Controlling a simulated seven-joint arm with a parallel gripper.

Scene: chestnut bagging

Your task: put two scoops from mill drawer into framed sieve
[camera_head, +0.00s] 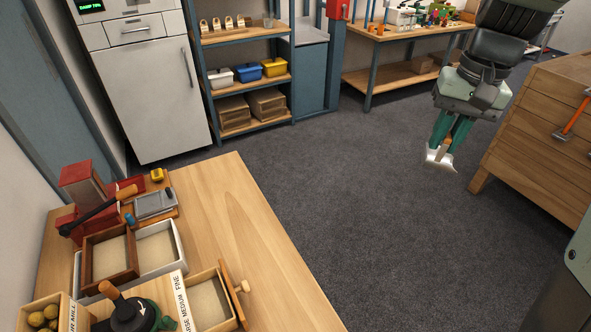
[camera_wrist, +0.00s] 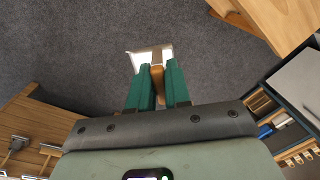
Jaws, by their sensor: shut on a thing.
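My gripper (camera_head: 448,133) hangs over the carpet at the upper right, away from the work table. It is shut on a scoop with a wooden handle and pale metal head (camera_head: 440,157). The scoop also shows between the green fingers in the wrist view (camera_wrist: 146,58); I cannot tell if anything is in it. The mill drawer (camera_head: 235,297) stands open at the table's front, with beige flour-like stuff inside. The dark wood framed sieve (camera_head: 135,262) sits on a white tray (camera_head: 180,254) behind the mill; its inside looks pale beige.
The mill (camera_head: 130,316) has a crank and a grain-size label. A box of chestnuts (camera_head: 60,302), a red device (camera_head: 82,187) and a grey scale (camera_head: 155,204) share the work table (camera_head: 255,250). A wooden drawer cabinet (camera_head: 530,135) stands right of my gripper. Open carpet lies between.

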